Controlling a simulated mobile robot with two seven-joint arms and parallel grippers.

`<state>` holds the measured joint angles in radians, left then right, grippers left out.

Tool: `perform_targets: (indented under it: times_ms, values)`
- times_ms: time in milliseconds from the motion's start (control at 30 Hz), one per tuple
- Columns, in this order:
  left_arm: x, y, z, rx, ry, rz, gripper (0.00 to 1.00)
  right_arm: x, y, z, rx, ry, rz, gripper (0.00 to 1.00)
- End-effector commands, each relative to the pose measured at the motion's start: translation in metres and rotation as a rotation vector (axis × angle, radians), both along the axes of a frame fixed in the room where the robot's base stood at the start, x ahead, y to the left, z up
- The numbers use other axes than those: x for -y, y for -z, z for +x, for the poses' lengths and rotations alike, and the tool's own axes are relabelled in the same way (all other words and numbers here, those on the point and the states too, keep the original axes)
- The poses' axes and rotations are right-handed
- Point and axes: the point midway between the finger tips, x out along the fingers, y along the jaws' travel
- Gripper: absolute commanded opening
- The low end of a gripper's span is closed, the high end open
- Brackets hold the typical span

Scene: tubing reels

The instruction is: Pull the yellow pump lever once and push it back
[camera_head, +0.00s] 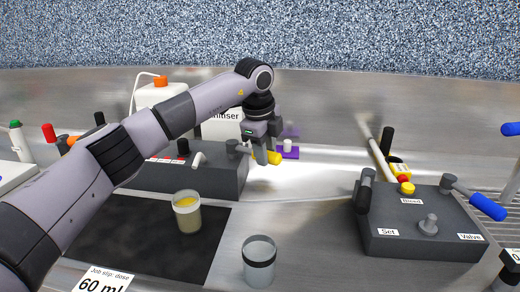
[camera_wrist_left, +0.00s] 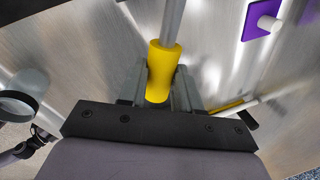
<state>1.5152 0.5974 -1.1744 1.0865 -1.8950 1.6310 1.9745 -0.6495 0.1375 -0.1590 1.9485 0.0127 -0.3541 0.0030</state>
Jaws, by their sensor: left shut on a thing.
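The yellow pump lever grip (camera_head: 268,157) shows partly at the right end of the dark grey box (camera_head: 220,178) in the head view. In the left wrist view the yellow grip (camera_wrist_left: 161,72) is a cylinder on a grey rod (camera_wrist_left: 172,22). My left gripper (camera_head: 267,158) comes down onto it from above and is shut on the grip, one finger on each side in the left wrist view (camera_wrist_left: 160,90). The fingers and the grip's near side hide part of the lever in the head view. My right gripper is not in view.
A cup with yellow liquid (camera_head: 187,219) stands on the black mat (camera_head: 120,240). A clear cup (camera_head: 259,270) stands at the front. A grey box with a valve and knobs (camera_head: 420,215) is at right. A purple plate (camera_head: 286,153) lies behind the lever.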

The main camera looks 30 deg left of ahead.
Motion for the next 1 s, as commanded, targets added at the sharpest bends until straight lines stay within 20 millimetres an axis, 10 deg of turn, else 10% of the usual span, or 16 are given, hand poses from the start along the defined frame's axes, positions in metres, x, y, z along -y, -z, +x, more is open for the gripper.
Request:
perform_targets:
  times_ms: [667, 700, 767, 1000]
  values:
    - [-0.0005, -0.0008, 0.0076, 0.003, -0.070, 0.000, 0.00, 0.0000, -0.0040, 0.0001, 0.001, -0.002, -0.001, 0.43]
    - [-0.0005, -0.0008, 0.0076, 0.003, -0.070, 0.000, 0.36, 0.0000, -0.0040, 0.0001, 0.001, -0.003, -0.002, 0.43]
    - [-0.0005, -0.0007, 0.0075, 0.003, -0.069, 0.000, 0.55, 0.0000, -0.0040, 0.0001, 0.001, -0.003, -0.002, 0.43]
    - [-0.0001, -0.0005, 0.0072, 0.002, -0.068, 0.000, 0.58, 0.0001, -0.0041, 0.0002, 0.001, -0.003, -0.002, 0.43]
